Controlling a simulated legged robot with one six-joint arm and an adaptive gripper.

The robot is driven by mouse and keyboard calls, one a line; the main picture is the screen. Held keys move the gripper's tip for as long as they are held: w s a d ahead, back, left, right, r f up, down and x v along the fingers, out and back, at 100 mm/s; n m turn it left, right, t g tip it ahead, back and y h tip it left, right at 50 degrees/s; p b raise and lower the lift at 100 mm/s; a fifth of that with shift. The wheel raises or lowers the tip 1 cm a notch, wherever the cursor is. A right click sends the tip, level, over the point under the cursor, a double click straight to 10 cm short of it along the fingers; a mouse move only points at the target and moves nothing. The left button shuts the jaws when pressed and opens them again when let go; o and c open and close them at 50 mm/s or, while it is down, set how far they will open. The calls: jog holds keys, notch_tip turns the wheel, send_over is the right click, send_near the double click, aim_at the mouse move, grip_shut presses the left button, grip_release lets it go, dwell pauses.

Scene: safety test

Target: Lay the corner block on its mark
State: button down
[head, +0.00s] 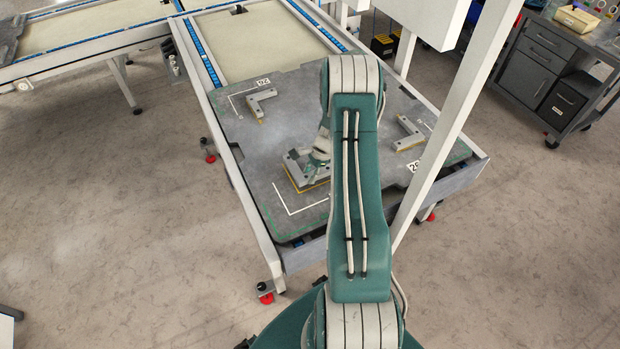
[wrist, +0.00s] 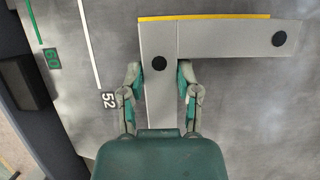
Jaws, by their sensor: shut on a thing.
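The grey corner block (wrist: 225,40) is L-shaped, with two black round spots and a yellow edge. My gripper (wrist: 160,82) is shut on one of its legs, a finger on each side. In the head view the block (head: 295,170) is over the dark plate, partly hidden by my gripper (head: 318,160) and arm. A white L-shaped mark (head: 287,209) is in front of the block, nearer the plate's front edge. A white line (wrist: 88,42) with a label reading 52 (wrist: 108,100) is left of the block in the wrist view. I cannot tell whether the block touches the plate.
Two other corner blocks sit on the dark plate (head: 275,145), one at the back left (head: 262,104) and one at the right (head: 410,134). A white post (head: 450,130) rises at the table's right side. A grey cabinet (head: 545,75) stands at the far right.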

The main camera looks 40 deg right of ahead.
jog(key=shift+f, duration=1.05)
jog(key=shift+c, duration=1.6)
grip_release()
jog(key=shift+f, duration=0.1)
